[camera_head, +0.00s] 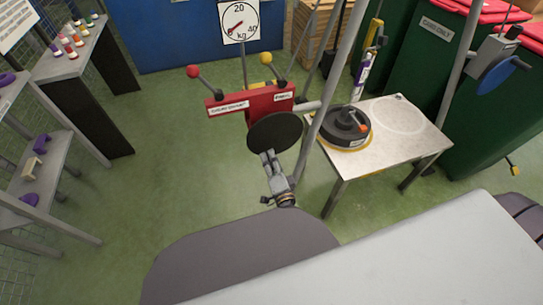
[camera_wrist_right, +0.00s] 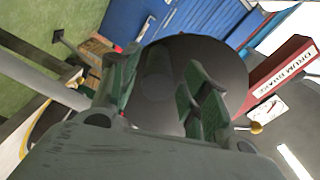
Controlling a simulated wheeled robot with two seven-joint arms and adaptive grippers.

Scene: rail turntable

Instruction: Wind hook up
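A grey winch-like unit (camera_head: 495,48) with a blue disc (camera_head: 497,76) and a dark crank handle (camera_head: 522,63) sits on a slanted pole at the far right of the head view. A small yellow piece (camera_head: 514,170), perhaps the hook, hangs low at the right edge. My right gripper (camera_head: 267,156) is at a dark round disc (camera_head: 274,132) in front of a red box (camera_head: 240,100). In the wrist view its fingers (camera_wrist_right: 160,90) are spread, with the disc (camera_wrist_right: 195,60) beyond them; contact cannot be told. My left gripper is not in view.
A metal table (camera_head: 400,150) with a dark turntable-like device (camera_head: 345,126) stands right of my gripper. Levers with red and yellow knobs rise from the red box. A dial (camera_head: 239,20) stands behind. Green bins (camera_head: 428,60) line the right; shelves are left. Green floor is open centre-left.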

